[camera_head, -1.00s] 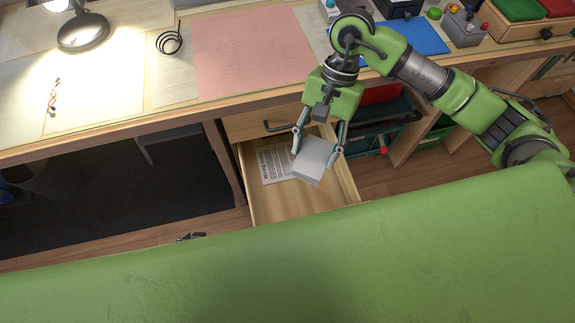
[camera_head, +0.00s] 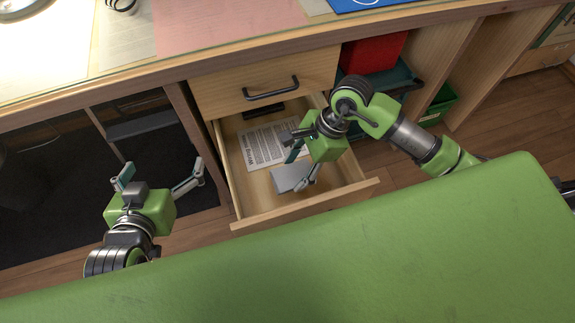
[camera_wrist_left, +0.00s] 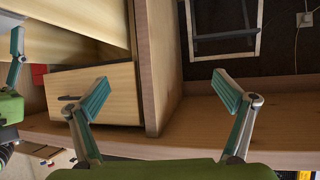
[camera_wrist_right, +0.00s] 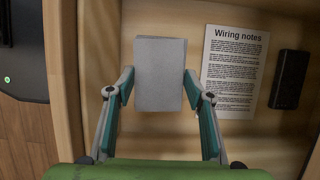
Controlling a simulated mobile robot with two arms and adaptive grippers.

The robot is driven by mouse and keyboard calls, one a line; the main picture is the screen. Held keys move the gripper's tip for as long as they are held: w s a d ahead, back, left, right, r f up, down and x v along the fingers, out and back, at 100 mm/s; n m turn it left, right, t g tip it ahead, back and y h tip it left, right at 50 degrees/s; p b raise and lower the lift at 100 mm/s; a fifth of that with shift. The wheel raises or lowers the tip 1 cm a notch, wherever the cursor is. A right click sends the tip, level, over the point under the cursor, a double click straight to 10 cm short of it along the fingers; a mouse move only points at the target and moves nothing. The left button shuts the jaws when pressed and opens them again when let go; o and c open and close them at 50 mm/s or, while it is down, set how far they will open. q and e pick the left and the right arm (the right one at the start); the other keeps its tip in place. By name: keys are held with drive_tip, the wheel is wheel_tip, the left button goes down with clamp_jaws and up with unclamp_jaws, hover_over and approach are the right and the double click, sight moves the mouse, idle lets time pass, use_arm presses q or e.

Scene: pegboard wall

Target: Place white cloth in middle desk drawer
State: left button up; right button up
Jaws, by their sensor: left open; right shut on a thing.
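The white cloth (camera_head: 289,178) is a pale grey-white folded block inside the open middle desk drawer (camera_head: 245,205). In the right wrist view the cloth (camera_wrist_right: 160,73) lies between the fingers of my right gripper (camera_wrist_right: 160,92), which is shut on it. In the head view that right gripper (camera_head: 303,168) is down in the drawer, partly covering the cloth. Whether the cloth touches the drawer floor I cannot tell for certain. My left gripper (camera_head: 158,180) is open and empty, left of the drawer; its open fingers also show in the left wrist view (camera_wrist_left: 158,105).
A "Wiring notes" sheet (camera_head: 268,144) and a black object (camera_head: 263,109) lie in the drawer. A closed drawer with a dark handle (camera_head: 271,88) is above. A red box (camera_head: 372,62) and a green bin (camera_head: 438,105) stand under the desk at right.

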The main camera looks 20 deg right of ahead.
sight(301, 172)
wheel_tip(301, 172, down, 4)
drive_tip(key=shift+f+b, duration=0.15)
drive_tip(key=shift+b, duration=0.35)
wheel_tip(301, 172, down, 4)
drive_tip(key=shift+r+b, duration=0.1)
drive_tip(key=shift+b, duration=0.5)
use_arm(q)
drive_tip(key=w+d+r+t+h, duration=0.1)
drive_tip(key=w+r+t, duration=0.1)
drive_tip(key=r, duration=0.4)
drive_tip(key=w+d+r+t+h, duration=0.1)
drive_tip(key=r+t, duration=0.3)
drive_tip(key=r, duration=0.2)
drive_tip(key=shift+w+d+r, duration=0.15)
drive_tip(key=shift+w+d, duration=0.15)
drive_tip(key=shift+w, duration=0.1)
drive_tip(key=shift+r+t, duration=0.1)
drive_tip(key=shift+t, duration=0.2)
drive_tip(key=shift+r, duration=0.4)
use_arm(e)
drive_tip(key=o, duration=1.1)
